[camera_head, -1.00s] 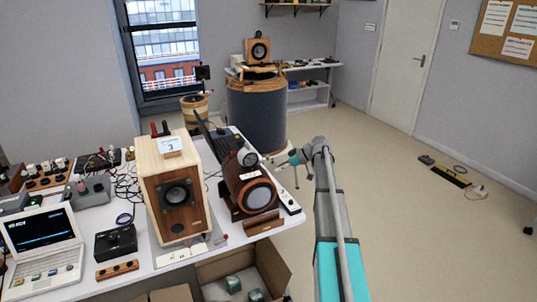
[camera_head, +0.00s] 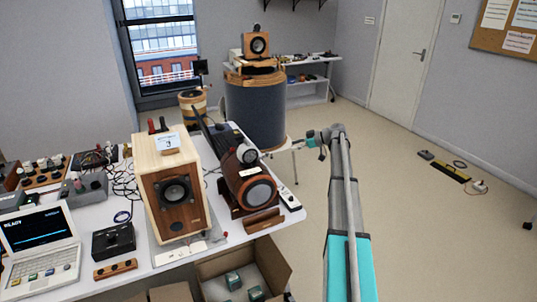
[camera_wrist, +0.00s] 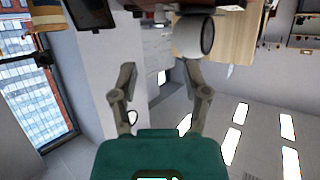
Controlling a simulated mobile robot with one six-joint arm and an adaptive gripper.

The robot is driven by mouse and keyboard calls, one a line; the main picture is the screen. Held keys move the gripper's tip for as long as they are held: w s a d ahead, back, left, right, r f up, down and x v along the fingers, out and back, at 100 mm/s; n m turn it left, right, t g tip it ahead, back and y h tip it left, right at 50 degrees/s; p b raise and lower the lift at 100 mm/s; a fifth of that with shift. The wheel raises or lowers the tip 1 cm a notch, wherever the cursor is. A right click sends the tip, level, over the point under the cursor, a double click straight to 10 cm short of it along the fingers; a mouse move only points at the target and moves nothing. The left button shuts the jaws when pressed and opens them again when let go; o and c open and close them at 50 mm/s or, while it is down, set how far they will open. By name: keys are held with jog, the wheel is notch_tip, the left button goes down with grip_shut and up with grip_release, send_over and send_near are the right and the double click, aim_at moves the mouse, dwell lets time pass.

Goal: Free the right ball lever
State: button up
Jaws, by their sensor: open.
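My gripper (camera_head: 312,139) is raised in the air, right of the work table, with free space around it. In the wrist view its two fingers (camera_wrist: 160,72) are spread wide with nothing between them. A light rounded body with a dark end face (camera_wrist: 206,36) shows beyond the right finger, apart from it. On the table stand a pale wooden box speaker (camera_head: 174,190) with a tag reading 3 and, right of it, a dark-brown round-bodied speaker (camera_head: 257,194) with a smaller round unit (camera_head: 247,155) above. I cannot make out a ball lever in either view.
A laptop (camera_head: 40,238), a black box (camera_head: 114,241) and cables crowd the table's left side. An open carton (camera_head: 228,262) stands at the front. A large dark drum (camera_head: 255,113) stands behind the table. The floor (camera_head: 420,220) to the right is mostly clear.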

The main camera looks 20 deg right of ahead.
aim_at(268, 152)
jog(key=b+x, duration=0.4)
jog(key=x, duration=0.9)
jog(key=shift+b, duration=0.4)
grip_shut()
